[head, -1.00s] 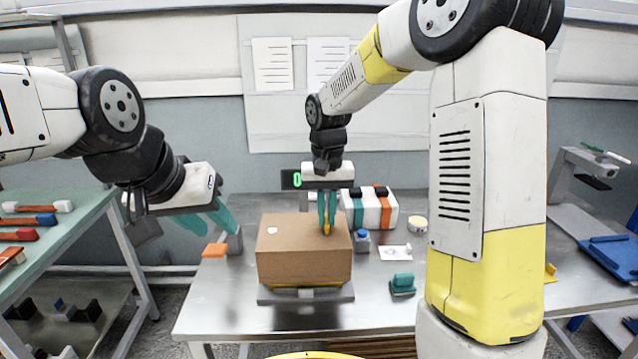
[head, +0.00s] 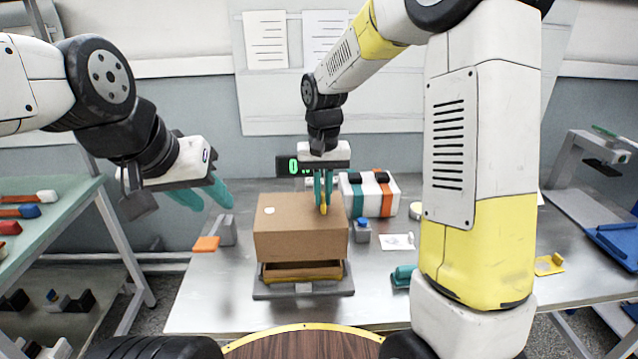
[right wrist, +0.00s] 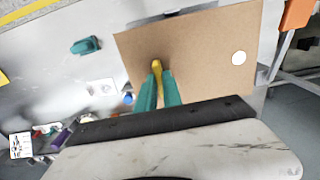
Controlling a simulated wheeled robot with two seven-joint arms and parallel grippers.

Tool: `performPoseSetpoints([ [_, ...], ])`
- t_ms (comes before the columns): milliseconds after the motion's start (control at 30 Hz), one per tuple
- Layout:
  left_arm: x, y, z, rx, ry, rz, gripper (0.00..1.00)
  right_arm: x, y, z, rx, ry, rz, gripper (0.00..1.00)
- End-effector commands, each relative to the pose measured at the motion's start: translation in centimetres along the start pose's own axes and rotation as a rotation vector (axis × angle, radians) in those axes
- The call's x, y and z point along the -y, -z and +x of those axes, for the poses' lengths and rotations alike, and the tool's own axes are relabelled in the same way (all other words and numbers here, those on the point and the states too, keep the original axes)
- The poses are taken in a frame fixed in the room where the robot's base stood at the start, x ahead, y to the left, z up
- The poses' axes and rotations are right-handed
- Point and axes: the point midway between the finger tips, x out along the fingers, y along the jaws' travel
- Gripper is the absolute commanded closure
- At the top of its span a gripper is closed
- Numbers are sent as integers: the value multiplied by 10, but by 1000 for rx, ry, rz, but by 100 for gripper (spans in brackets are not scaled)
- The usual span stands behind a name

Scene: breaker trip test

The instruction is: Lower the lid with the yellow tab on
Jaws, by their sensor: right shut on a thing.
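The lid (head: 300,237) is a brown cardboard-like box top with a small white disc on it. It hangs roughly level above an open box (head: 302,271) with a yellowish lower edge, with a gap showing at the front. The box sits on a grey base (head: 275,293). My right gripper (head: 323,207) points down, shut on the yellow tab (head: 323,211) on the lid's top. In the right wrist view its teal fingers (right wrist: 158,78) close on the yellow tab (right wrist: 157,67). My left gripper (head: 213,203) is open and empty, left of the lid.
An orange-ended grey block (head: 228,231) stands left of the box. A blue-topped item (head: 361,231), a white card (head: 397,242) and a teal block (head: 402,277) lie to the right. A striped case (head: 369,195) is behind. The table front is clear.

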Motion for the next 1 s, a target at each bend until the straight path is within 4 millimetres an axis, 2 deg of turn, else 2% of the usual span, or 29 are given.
performPoseSetpoints([
  [600,0,0,0,0,0,0,64,-1,0,43,0,-1,1,100],
  [1000,0,0,0,0,0,0,64,0,0,55,0,0,0,100],
])
